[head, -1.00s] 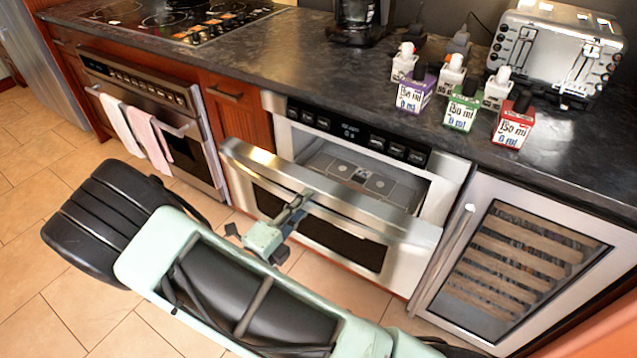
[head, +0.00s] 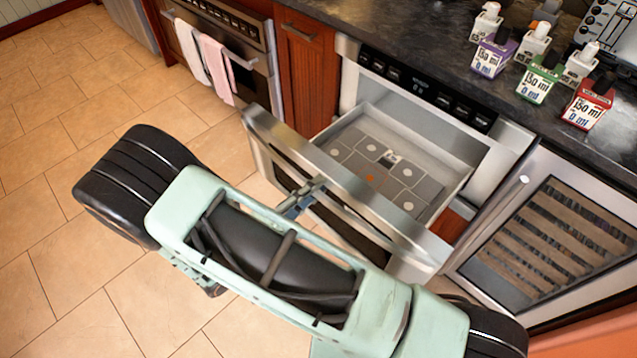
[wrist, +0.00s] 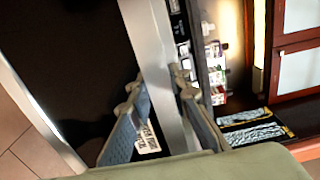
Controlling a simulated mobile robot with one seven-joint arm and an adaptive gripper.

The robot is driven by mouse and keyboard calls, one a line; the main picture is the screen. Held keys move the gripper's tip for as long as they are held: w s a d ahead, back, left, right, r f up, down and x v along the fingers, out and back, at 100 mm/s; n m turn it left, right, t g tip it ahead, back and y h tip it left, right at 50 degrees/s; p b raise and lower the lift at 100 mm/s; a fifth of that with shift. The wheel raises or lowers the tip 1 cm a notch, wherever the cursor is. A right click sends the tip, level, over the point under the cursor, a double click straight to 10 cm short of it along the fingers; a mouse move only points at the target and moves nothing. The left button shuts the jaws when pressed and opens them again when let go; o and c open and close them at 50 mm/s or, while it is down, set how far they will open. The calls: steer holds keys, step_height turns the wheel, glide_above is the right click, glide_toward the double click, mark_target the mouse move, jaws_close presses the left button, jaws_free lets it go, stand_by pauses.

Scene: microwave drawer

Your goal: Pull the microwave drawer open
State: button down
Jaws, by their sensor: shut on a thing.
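The microwave drawer (head: 395,158) stands partly pulled out below the black counter in the head view. Its grey floor with pale round marks shows, and it looks empty. Its front has a silver frame and a dark window. My gripper (head: 312,187) is at the upper edge of the drawer front, left of its middle. In the wrist view the two fingers of my gripper (wrist: 165,92) lie on either side of the silver bar (wrist: 150,50) of the drawer front, shut on it. My arm hides part of the drawer's lower front.
A wine cooler (head: 545,235) stands right of the drawer, its handle close to the drawer's right end. An oven (head: 235,50) with hanging towels (head: 216,68) is at left. Several bottles (head: 538,80) stand on the counter (head: 440,50). The tiled floor (head: 70,200) at left is clear.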

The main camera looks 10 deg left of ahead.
stand_by(0.3)
steer(key=c, duration=2)
jaws_free()
steer(key=shift+c, duration=0.2)
steer(key=v, duration=1.2)
